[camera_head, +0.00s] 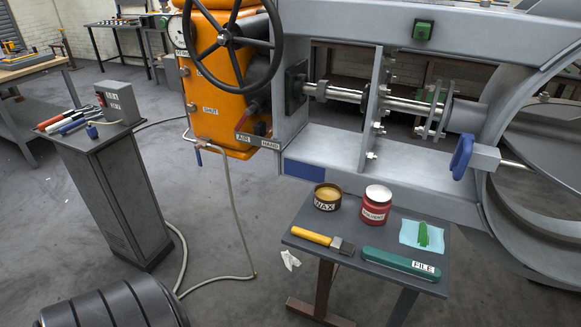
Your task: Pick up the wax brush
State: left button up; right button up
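A yellow-handled tool with a dark, blunt head (322,240), which looks like the wax brush, lies flat near the front left edge of the small grey table (300,224). Its handle points left and its head points right. A round tin labelled WAX (327,198), with a tan top, stands behind it. Neither of my grippers shows in the head view, and nothing covers the brush.
On the same table are a red-and-white jar (376,207), a green case labelled FILE (400,264) and a light blue cloth (410,231) with a green item (423,235). A big grey machine (330,150) stands directly behind. A hose (239,215) hangs left.

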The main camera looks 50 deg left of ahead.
aim_at(336, 245)
jog(key=u, duration=1.2)
jog(key=z, duration=1.4)
jog(key=u, duration=1.4)
